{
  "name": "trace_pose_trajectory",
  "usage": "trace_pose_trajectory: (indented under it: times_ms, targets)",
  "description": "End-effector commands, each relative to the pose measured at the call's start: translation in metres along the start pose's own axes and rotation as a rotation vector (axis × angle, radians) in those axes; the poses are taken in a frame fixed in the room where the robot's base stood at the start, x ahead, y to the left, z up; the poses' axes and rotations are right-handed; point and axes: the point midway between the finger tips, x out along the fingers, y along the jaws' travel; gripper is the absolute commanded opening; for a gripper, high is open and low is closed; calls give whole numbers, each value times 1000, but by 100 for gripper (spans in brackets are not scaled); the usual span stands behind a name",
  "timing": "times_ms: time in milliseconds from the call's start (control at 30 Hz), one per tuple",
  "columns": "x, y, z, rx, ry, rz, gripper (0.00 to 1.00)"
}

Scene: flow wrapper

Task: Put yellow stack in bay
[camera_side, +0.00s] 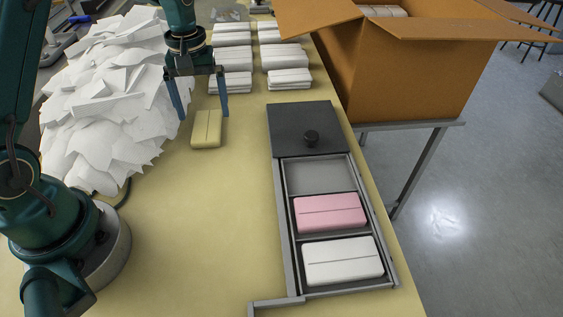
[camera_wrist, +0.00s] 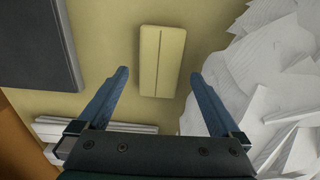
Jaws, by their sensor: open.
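The yellow stack (camera_side: 206,130) lies flat on the table, left of the tray and close to the paper heap. It also shows in the wrist view (camera_wrist: 162,62), ahead of the fingertips. My gripper (camera_side: 203,115) is open and empty, its fingers pointing down just behind and above the yellow stack. The grey tray (camera_side: 281,215) has three visible bays in a row. The bay nearest the dark lid (camera_side: 308,128) is empty (camera_side: 320,174). The middle bay holds a pink stack (camera_side: 330,213), and the near bay holds a white stack (camera_side: 342,261).
A big heap of white paper (camera_side: 105,100) stands close on the left. Several white stacks (camera_side: 287,55) sit in rows at the back. An open cardboard box (camera_side: 405,70) stands at the back right. The lid has a black knob. The table front is clear.

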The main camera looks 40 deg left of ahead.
Motion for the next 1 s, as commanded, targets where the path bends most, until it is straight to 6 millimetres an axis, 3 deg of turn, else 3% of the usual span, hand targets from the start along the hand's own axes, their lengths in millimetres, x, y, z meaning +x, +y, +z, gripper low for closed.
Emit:
trace_pose_trajectory:
  times_ms: [100, 300, 633, 767, 1000]
  targets:
    - [-28, 1, -1, 0, 7, 4, 100]
    - [-66, 0, -1, 0, 6, 3, 100]
    - [-94, 1, 8, 30, 19, 10, 100]
    - [-112, 2, 30, 122, 71, 35, 100]
    - [-138, -5, 92, 360, 210, 97, 100]
